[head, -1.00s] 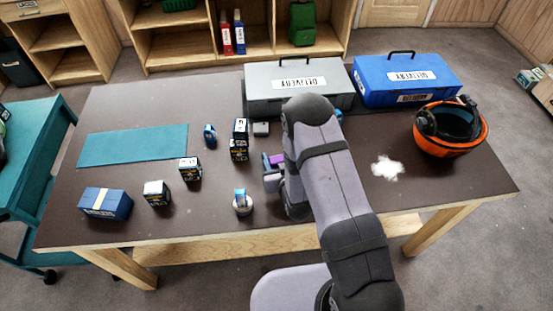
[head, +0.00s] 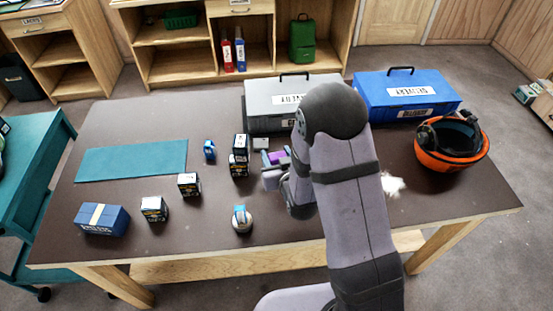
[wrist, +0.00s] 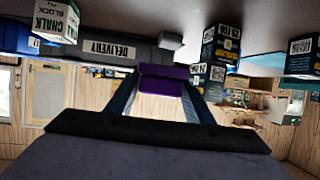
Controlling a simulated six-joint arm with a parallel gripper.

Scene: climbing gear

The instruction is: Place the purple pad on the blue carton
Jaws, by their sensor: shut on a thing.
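The purple pad (head: 280,157) is between the jaws of my gripper (head: 274,165), right of the stacked dark boxes and in front of the grey case. The pad also shows in the wrist view (wrist: 163,84), held between both fingers. My forearm hides part of the gripper in the head view. The blue carton (head: 88,219), with a pale tape strip across its top, sits at the table's front left. Its top is bare, and my gripper is well to its right.
A teal mat (head: 130,160) lies behind the carton. Grey (head: 262,97) and blue (head: 372,92) cases and an orange helmet (head: 450,158) stand at the back and right.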

